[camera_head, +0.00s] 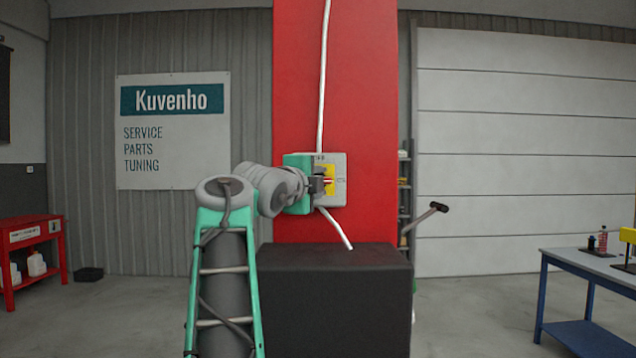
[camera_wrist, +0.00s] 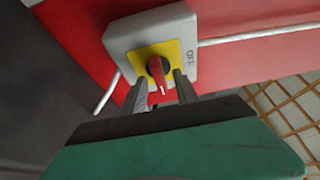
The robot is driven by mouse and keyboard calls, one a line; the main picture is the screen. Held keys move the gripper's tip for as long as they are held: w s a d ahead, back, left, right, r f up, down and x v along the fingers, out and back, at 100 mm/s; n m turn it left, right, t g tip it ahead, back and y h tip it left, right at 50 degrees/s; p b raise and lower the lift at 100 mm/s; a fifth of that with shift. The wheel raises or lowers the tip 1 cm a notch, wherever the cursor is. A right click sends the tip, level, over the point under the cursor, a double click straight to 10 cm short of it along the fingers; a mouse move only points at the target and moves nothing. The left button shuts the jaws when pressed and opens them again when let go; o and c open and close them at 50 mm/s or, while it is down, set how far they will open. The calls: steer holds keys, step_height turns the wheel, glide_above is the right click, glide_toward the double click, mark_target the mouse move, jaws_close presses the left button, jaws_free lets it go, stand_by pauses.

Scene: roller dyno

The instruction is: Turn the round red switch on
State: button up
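The round red switch (camera_wrist: 157,69) sits on a yellow plate on a light grey box (camera_wrist: 120,38), fixed to a red column. Its red handle carries a white mark, and the word OFF is printed on the box beside the plate. In the head view the switch box (camera_head: 338,198) is partly hidden behind my gripper (camera_head: 324,185). In the wrist view my gripper (camera_wrist: 163,80) has one finger on each side of the red handle, with some gap showing between them. It looks open; whether a finger touches the handle cannot be told.
A white cable (camera_head: 323,80) runs up the red column (camera_head: 365,110) from the box, and another hangs below. A large dark box (camera_head: 335,300) stands in front of the column. A blue-legged table (camera_head: 590,262) stands at right and a red rack (camera_head: 35,235) at left.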

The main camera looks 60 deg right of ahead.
steer(key=a+b, duration=0.2)
steer(key=a, duration=0.5)
steer(key=shift+s+a, duration=0.35)
steer(key=shift+a, duration=0.05)
